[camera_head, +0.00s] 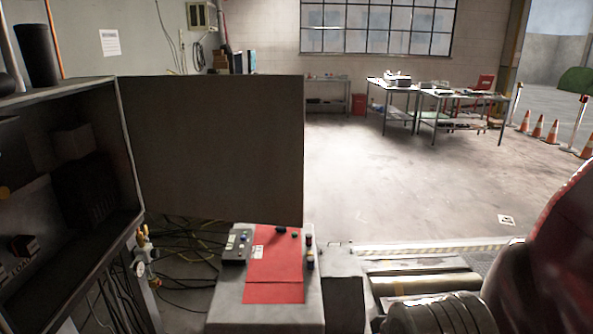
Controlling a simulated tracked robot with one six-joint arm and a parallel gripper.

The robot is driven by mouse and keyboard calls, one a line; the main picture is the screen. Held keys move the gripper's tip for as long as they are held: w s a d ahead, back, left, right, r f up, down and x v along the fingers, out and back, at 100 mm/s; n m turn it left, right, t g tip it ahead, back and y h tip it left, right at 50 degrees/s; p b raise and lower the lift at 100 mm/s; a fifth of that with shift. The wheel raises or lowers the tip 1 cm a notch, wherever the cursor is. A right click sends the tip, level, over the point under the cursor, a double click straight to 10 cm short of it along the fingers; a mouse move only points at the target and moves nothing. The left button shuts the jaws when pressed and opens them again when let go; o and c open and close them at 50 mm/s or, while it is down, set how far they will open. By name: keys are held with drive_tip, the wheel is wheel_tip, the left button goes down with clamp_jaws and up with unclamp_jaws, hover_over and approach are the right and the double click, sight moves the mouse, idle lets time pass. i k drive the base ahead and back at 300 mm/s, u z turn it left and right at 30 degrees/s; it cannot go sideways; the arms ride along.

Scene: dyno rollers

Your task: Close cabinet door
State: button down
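The cabinet (131,160) stands at the left edge of the view, with its dark inside and shelves showing. Its door (215,148) is a flat, dark grey panel. The door is open and stands out to the right from the cabinet's front right edge. No handle shows on the side of the door facing me. My gripper is not in view. A blurred red shape fills the lower right, possibly part of my own arm.
A grey console (312,312) with a red top panel (273,275) stands below the door. Cables (180,250) lie on the floor beside the cabinet. Rollers (425,284) sit at the lower right. Worktables (440,95) stand farther back, with open floor (400,180) before them.

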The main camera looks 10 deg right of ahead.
sight(221, 147)
drive_tip(key=i, duration=1.45)
drive_tip(key=u, duration=0.55)
